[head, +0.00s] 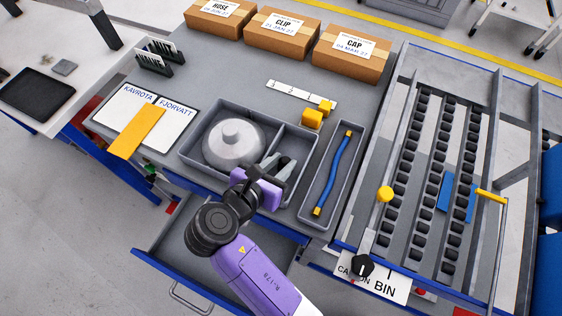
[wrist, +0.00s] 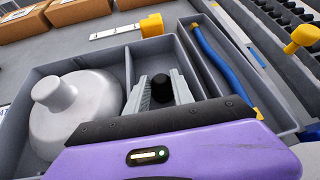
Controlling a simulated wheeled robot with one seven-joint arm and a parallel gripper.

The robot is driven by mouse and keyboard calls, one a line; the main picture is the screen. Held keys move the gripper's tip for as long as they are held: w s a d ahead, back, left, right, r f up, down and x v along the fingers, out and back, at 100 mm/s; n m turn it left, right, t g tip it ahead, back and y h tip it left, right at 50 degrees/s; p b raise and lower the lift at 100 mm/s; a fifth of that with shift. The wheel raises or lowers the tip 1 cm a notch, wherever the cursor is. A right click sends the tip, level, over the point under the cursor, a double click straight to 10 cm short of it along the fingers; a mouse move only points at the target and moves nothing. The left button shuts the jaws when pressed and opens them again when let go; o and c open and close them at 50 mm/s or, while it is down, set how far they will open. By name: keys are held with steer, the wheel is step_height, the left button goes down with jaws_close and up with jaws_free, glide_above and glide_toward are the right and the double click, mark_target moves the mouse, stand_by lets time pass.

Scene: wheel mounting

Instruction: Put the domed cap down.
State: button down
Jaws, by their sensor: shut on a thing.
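My gripper (head: 275,168) reaches in over the right compartment of the grey divided tray (head: 188,150). In the wrist view its two grey fingers (wrist: 161,88) are closed on a small black domed cap (wrist: 161,76). Only the cap's rounded top shows between the fingers; its lower part is hidden, and I cannot tell whether it touches the tray floor. In the head view I cannot make the cap out. A large light-grey dome with a knob (head: 232,141) sits in the left compartment, left of my gripper; it also shows in the wrist view (wrist: 75,112).
A narrow tray (head: 306,213) with a blue, yellow-ended rod (head: 332,172) stands to the right. Yellow blocks (head: 313,118) and a white strip (head: 288,92) lie behind. Cardboard boxes (head: 281,36) line the back. A roller rack (head: 402,165) stands right; an open drawer (head: 190,240) is in front.

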steer(key=c, duration=1.4)
jaws_free()
steer(key=shift+f, duration=0.1)
steer(key=shift+o, duration=0.2)
steer(key=shift+s+a+r, duration=0.1)
steer(key=shift+r, duration=0.1)
steer(key=v, duration=1.1)
steer(key=shift+s+r, duration=0.15)
steer(key=shift+s, duration=0.15)
